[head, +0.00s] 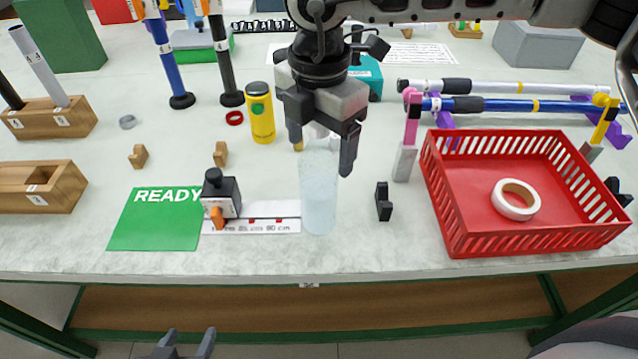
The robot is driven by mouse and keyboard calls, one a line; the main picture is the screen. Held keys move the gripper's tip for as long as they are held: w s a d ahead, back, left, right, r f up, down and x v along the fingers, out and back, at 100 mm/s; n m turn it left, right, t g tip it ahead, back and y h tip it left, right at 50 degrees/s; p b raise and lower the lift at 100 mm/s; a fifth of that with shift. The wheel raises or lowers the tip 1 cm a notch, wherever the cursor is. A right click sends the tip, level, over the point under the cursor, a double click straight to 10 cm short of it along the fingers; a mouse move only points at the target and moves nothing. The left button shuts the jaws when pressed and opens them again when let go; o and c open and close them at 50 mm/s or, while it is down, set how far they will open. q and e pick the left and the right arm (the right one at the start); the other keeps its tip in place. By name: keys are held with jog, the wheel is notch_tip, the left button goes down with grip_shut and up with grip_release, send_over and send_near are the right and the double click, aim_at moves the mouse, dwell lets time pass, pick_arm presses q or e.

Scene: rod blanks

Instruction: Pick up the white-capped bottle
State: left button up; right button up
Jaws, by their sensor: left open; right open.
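The bottle (319,195) is clear with pale bluish contents and stands upright near the table's front edge, beside the right end of a white scale strip. A white patch at its top, probably the cap (318,131), shows between the fingers of my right gripper. My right gripper (322,152) is open and points down over the bottle's top, one finger to each side; whether it touches the bottle I cannot tell. My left gripper (189,341) is open and empty at the bottom edge, in front of and below the table; only its fingertips show.
A black block with an orange part (221,194) stands left of the bottle by the green READY mat (158,222). A yellow canister (260,113) stands behind. A small black holder (383,201) and a red basket (440,215) holding a tape roll (516,199) are at right.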

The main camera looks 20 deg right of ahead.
jog(key=shift+f, duration=0.4)
jog(key=shift+r, duration=0.1)
jog(key=c, duration=1.6)
